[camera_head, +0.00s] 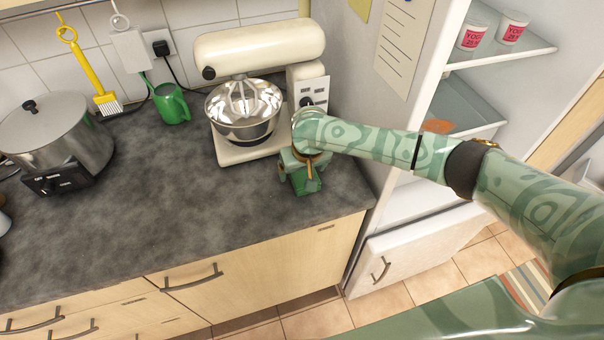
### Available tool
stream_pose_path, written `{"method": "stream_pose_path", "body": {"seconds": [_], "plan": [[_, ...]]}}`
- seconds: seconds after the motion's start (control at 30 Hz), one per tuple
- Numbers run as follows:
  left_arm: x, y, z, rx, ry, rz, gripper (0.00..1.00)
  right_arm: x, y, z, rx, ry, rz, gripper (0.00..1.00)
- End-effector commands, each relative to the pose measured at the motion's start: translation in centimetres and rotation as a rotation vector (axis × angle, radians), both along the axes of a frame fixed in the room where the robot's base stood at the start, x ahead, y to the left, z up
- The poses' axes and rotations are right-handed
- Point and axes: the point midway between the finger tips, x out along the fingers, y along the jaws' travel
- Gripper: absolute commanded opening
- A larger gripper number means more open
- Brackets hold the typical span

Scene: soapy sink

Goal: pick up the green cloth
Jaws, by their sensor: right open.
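My right arm comes in from the right, and my right gripper (306,184) points down at the grey counter, just right of the stand mixer. Its jaws are open, though the arm partly covers them from above. Dark green shows at the gripper's lower end; I cannot tell whether this is the green cloth or part of the gripper. I make out no green cloth anywhere else. My left gripper is not in view.
A cream stand mixer (259,47) with a steel bowl (243,123) stands close beside my right gripper. A green jug (171,103) and a steel pot (57,138) stand farther left. An open fridge (470,110) is at right. The counter's (165,205) front middle is clear.

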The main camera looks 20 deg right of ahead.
Motion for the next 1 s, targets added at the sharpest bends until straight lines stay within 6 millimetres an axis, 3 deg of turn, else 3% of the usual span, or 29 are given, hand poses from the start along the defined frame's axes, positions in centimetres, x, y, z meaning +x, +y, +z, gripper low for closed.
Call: {"method": "stream_pose_path", "body": {"seconds": [0.03,0.2,0.5,0.67,0.8,1.0], "plan": [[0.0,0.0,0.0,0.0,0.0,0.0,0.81,0.0,0.0,0.1,0.0,0.0,0.0,0.85],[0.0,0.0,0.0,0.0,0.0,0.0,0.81,0.0,0.0,0.1,0.0,0.0,0.0,0.37],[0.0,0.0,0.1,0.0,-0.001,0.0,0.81,0.0,0.0,0.1,0.0,0.0,-0.001,0.36],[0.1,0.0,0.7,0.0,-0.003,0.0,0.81,0.0,0.0,1.3,0.001,-0.001,-0.001,0.36],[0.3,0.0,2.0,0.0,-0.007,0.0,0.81,0.0,0.0,3.7,0.003,-0.003,-0.001,0.36],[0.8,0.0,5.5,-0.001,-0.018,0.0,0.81,-4.1,0.4,9.0,0.003,-0.003,0.004,0.36]]}}
